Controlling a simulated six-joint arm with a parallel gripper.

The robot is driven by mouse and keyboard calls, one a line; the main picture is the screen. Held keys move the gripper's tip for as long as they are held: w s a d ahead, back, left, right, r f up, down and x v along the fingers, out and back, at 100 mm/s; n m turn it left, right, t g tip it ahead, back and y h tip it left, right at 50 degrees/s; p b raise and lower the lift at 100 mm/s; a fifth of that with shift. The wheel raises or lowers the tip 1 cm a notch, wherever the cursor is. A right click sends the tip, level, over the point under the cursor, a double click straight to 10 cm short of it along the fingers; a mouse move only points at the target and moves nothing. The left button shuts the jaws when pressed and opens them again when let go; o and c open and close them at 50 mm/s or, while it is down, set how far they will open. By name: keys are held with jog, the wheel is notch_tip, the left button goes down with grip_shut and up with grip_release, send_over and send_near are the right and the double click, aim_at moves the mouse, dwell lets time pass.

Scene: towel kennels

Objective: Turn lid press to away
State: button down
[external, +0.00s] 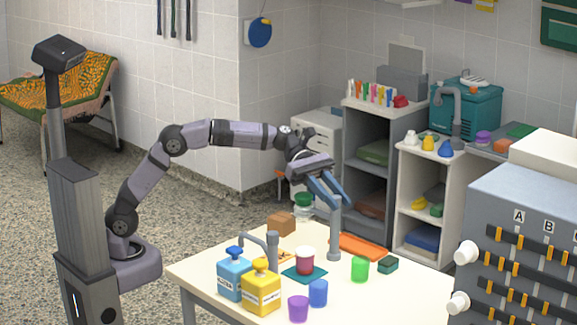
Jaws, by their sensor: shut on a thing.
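My gripper (333,198) has blue fingers and points down over the back of the table. It looks shut on the top of an upright grey post (334,236) that stands on the table; the fingers partly hide the top. A second grey post with a bent arm (272,251) stands further left, its arm reaching left behind the bottles. I cannot tell for sure which of the two is the lid press. A red cup with a pale lid (305,262) stands upright on a teal mat (291,275) between the posts.
A blue bottle (234,278) and a yellow bottle (261,291) stand at the front left. Purple (298,309), blue (318,293) and green (360,269) cups stand nearby. An orange tray (362,246) lies right of the held post. A grey lettered panel (525,240) stands at right.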

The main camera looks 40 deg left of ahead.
jog(key=shift+r, duration=0.1)
jog(key=c, duration=1.5)
grip_release()
jog(key=shift+o, duration=0.2)
jog(key=v, duration=0.7)
jog(key=shift+b, duration=0.3)
jog(key=shift+a, duration=0.1)
